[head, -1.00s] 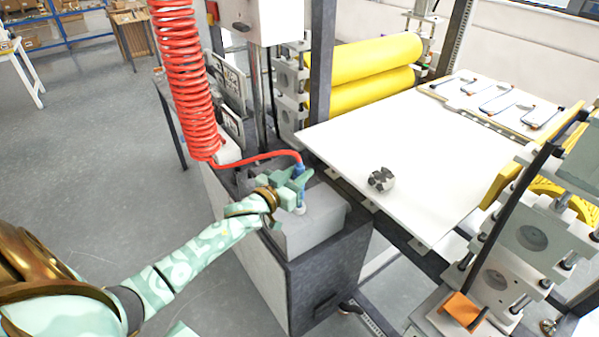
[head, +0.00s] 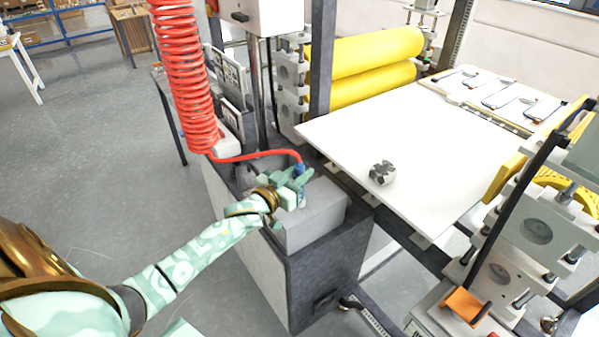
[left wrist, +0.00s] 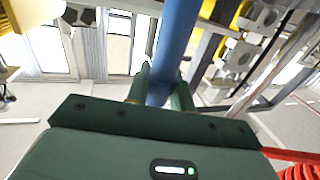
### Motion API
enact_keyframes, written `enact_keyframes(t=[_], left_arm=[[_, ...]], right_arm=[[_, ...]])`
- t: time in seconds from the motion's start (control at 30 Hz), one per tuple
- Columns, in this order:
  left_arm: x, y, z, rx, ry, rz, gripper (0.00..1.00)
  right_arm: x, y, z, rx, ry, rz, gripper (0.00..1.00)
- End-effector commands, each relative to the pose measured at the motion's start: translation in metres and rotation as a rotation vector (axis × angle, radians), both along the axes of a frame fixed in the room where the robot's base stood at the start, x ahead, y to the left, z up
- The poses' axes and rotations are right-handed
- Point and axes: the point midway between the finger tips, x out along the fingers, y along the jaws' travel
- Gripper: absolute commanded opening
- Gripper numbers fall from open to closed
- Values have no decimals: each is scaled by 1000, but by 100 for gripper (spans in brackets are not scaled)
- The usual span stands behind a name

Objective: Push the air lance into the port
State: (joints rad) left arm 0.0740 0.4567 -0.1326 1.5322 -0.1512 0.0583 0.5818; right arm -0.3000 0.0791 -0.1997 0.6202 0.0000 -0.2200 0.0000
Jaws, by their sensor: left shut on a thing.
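The air lance (head: 299,169) is blue, with a red hose running into its top. My left gripper (head: 296,183) is shut on it and holds it roughly upright over the grey box (head: 327,213). In the left wrist view the lance (left wrist: 176,40) is a blue shaft between the two green fingers of the gripper (left wrist: 162,88). A small whitish piece shows just under the fingers at the box top. The port itself is hidden by the lance and fingers, and I cannot tell how deep the tip sits. My right gripper is not in view.
A coiled red hose (head: 182,80) hangs left of the box. A white table (head: 430,150) with a small grey-black part (head: 382,173) stands to the right. Yellow rollers (head: 365,58) are behind it. Open floor (head: 90,150) lies at the left.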

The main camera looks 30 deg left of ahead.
Motion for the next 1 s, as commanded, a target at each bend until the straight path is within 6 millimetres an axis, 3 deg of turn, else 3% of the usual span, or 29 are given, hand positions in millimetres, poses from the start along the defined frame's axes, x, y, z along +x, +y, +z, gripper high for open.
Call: enact_keyframes(t=[0.2,0.23,0.3,0.67,0.77,1.0], left_arm=[[0,0,-6,-1,-1,0,0],[0,0,-5,-1,-2,0,31],[0,0,-4,0,-2,0,49],[-6,1,-6,0,2,0,49],[-21,2,-6,-1,3,-1,49],[-84,11,-6,1,5,0,49]], right_arm=[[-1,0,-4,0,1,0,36],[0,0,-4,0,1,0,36],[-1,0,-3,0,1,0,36],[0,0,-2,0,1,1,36],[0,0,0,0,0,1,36],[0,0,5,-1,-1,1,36]])
